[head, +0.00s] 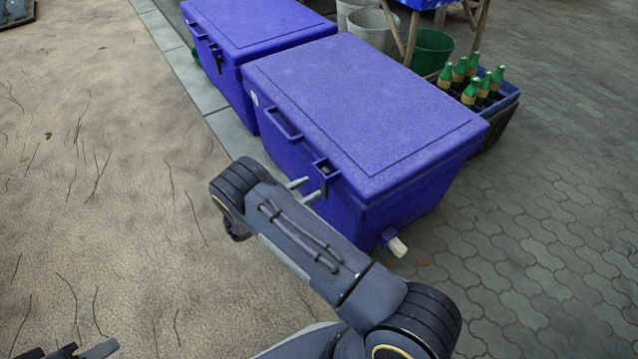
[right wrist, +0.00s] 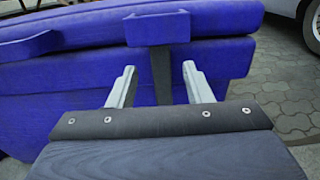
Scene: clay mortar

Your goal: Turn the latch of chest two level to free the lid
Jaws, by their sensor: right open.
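Two blue chests stand in a row in the head view. My right gripper is at the front of the near chest (head: 365,110); its number cannot be read. The latch (head: 325,172) is on the front edge by the lid, right of a blue handle (head: 283,124). In the right wrist view the latch (right wrist: 158,28) is a blue block with a dark upright strip below it. My right gripper (head: 304,190) is open, with its fingers (right wrist: 159,85) on either side of that strip, no contact visible. The lid is down. A bit of my left gripper (head: 90,350) shows at the bottom left corner.
The other blue chest (head: 255,25) stands behind left. A crate of green bottles (head: 515,98) and a green bucket (head: 432,50) are behind right. A pale spout (head: 397,246) sticks out low on the near chest. Open ground lies left and right.

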